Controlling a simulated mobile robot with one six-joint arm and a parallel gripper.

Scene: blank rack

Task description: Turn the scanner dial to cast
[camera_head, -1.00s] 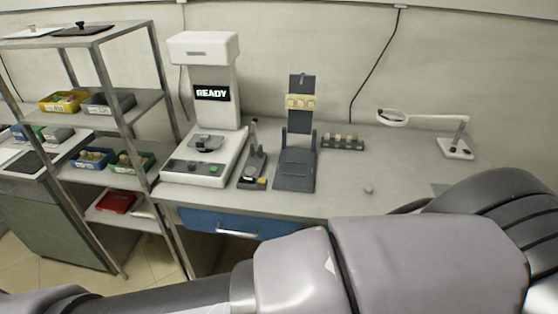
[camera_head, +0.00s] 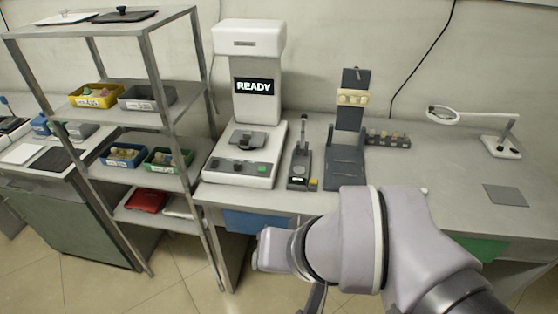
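The scanner (camera_head: 247,97) is a tall white machine on the bench, and its screen (camera_head: 254,86) reads READY. Its low front panel (camera_head: 238,172) carries small dark controls and a green button (camera_head: 262,169). The dial is too small to make out clearly, and its setting cannot be read. My grey-lilac arm crosses the lower right, in front of the bench and apart from the scanner. A thin dark part (camera_head: 316,297) below its wrist at the bottom edge may be a piece of my gripper. Its fingertips are not clear.
A metal shelf rack (camera_head: 147,72) with small coloured bins stands left of the scanner. A small dark instrument (camera_head: 301,155) and a dark upright stand (camera_head: 346,160) are close on its right. A ring magnifier (camera_head: 442,115) stands at the far right. The bench front right is mostly clear.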

